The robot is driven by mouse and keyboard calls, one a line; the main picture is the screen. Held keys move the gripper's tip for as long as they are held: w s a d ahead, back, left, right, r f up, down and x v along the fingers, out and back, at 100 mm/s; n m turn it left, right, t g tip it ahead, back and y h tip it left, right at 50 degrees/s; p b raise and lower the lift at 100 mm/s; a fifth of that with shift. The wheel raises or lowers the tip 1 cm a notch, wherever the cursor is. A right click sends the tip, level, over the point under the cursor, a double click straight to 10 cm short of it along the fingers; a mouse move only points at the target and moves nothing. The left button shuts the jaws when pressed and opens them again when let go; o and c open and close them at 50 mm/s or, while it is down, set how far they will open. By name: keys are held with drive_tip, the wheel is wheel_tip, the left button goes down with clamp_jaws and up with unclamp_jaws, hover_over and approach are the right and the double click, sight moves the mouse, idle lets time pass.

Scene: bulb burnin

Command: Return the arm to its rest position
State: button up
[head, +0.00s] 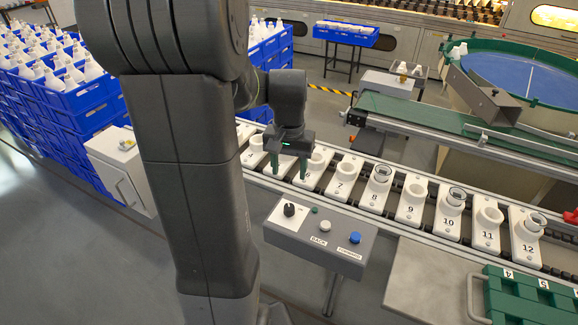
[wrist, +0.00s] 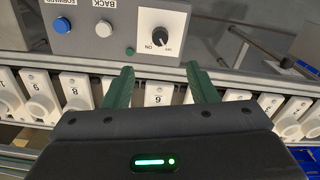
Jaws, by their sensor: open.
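My gripper (head: 289,168) is above the row of numbered white holders on the conveyor, left of the holder marked 7 (head: 342,178). Its two green fingers are apart with nothing between them. In the wrist view my gripper (wrist: 160,80) also shows open, with its fingers reaching toward the holder marked 6 (wrist: 157,98) and the control box (wrist: 130,35). I cannot tell whether the fingertips touch anything. My arm reaches out over the line, and its dark links hide part of the scene in the head view.
The grey control box (head: 318,238) with a knob and buttons is in front of the conveyor. Holders 8 (head: 375,187) and 10 (head: 449,213) hold round glassy items. Blue crates (head: 85,99) of white bulbs stand left. A green case (head: 530,298) is at lower right. Floor at lower left is clear.

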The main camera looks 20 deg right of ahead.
sight(289, 208)
idle(0.4)
wheel_tip(289, 208, down, 14)
drive_tip(key=shift+r+b, duration=0.15)
drive_tip(key=shift+b, duration=0.3)
drive_tip(key=shift+m, duration=0.3)
